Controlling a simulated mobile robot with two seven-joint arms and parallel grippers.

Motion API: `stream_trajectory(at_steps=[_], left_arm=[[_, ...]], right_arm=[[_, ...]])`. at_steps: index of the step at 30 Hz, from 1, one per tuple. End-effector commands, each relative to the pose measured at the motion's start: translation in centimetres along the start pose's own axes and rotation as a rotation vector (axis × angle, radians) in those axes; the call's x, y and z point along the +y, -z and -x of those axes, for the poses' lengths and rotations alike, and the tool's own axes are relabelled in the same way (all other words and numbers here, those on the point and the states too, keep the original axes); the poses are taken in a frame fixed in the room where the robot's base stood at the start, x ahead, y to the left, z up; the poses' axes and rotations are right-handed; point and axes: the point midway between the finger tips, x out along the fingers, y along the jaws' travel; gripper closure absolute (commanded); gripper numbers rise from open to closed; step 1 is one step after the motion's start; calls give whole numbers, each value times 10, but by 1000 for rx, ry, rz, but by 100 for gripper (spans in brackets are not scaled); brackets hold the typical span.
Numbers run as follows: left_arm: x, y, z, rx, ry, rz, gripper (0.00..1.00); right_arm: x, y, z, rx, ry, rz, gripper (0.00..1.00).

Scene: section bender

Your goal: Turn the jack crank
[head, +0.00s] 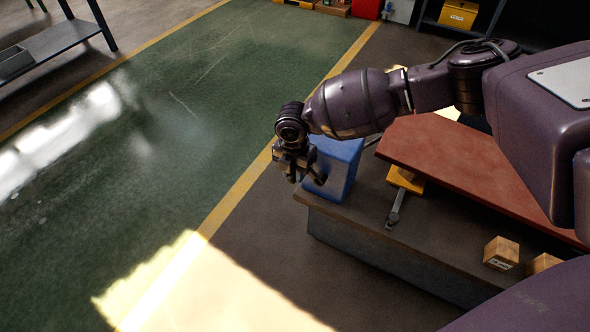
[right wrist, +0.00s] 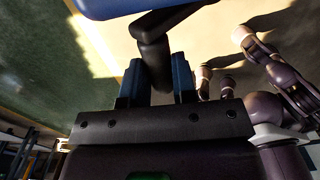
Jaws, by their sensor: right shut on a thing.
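The blue jack housing (head: 346,160) stands at the left end of the grey bench. Its edge also shows at the top of the right wrist view (right wrist: 98,8). The dark crank (right wrist: 152,60) has an arm meeting the housing's side and a grip hanging between my fingers. My right gripper (head: 305,180) is at the housing's left face. In the right wrist view its two blue fingers (right wrist: 157,82) are shut on the crank grip, one on each side. In the head view the gripper hides most of the crank. My left gripper cannot be made out in either view.
The green floor (head: 180,110) left of the bench is clear. A grey rack (head: 60,42) stands at the far left.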

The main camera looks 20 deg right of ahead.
Motion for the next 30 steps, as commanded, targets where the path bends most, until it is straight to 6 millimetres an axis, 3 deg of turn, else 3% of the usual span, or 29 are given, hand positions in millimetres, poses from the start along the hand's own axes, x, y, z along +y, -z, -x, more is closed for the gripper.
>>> stream_trajectory(at_steps=[15,30], left_arm=[[2,-6,-2,-11,-3,-10,49],[2,1,-2,8,-4,-18,49]], right_arm=[[6,2,-10,4,110,-1,100],[10,1,-11,2,174,0,100]])
